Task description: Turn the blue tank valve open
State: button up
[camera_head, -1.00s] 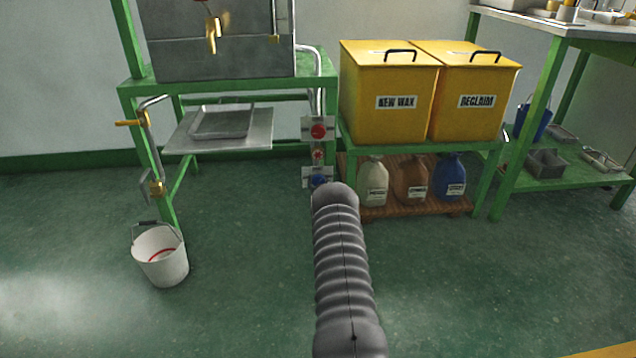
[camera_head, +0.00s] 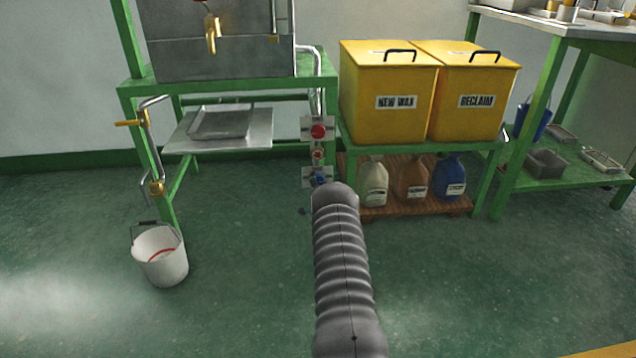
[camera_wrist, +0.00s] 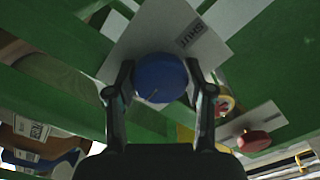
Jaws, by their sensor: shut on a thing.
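The blue valve knob (camera_wrist: 158,77) sits between the two fingers of my gripper (camera_wrist: 160,90) in the wrist view, with a finger on each side of it. My gripper is shut on it. A pale plate behind the knob carries a label reading "SHUT" (camera_wrist: 192,34). In the head view the blue valve (camera_head: 320,180) shows low on the green frame, just above the end of my arm. My gripper is mostly hidden there behind my grey arm. A thin mark shows on the knob's face.
A red valve (camera_head: 319,131) sits above the blue one, and it shows at the right in the wrist view (camera_wrist: 254,140). Bottles (camera_head: 414,180) stand on a wooden shelf to the right. A white bucket (camera_head: 160,258) stands on the floor at left. Open floor lies between.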

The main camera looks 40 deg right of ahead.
jog(key=shift+a+m, duration=0.1)
jog(key=shift+m, duration=0.4)
jog(key=o, duration=1.2)
jog(key=shift+w+a, duration=0.1)
jog(key=shift+w, duration=0.05)
jog(key=v, duration=1.2)
jog(key=shift+f, duration=0.1)
